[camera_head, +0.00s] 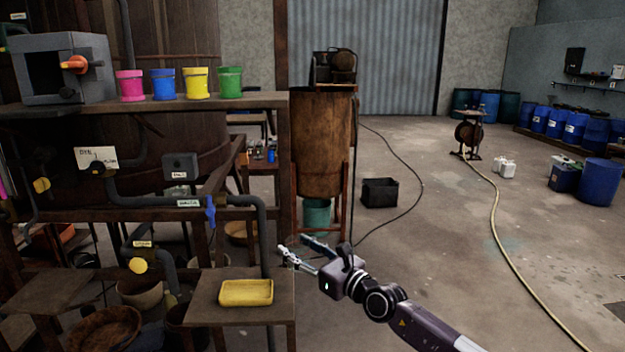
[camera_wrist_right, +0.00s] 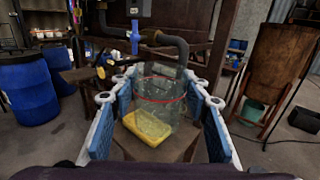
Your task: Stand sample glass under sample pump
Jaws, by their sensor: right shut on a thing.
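My right gripper (camera_head: 300,252) is in front of the pipe rack, to the right of a small wooden shelf (camera_head: 205,313). In the right wrist view the gripper (camera_wrist_right: 160,98) is shut on a clear sample glass (camera_wrist_right: 165,88) with a red line around it. The glass looks upright. In the head view I cannot make out the glass. A yellow tray (camera_head: 246,292) lies on the shelf and shows through the glass in the wrist view (camera_wrist_right: 150,127). A grey pipe (camera_head: 262,232) with a blue valve (camera_head: 210,212) bends down at the shelf. I cannot tell which part is the sample pump. My left gripper is not in view.
Pink, blue, yellow (camera_head: 196,83) and green buckets stand on the upper ledge beside a grey box (camera_head: 62,68). A rusty tank (camera_head: 320,142) on legs stands behind my gripper.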

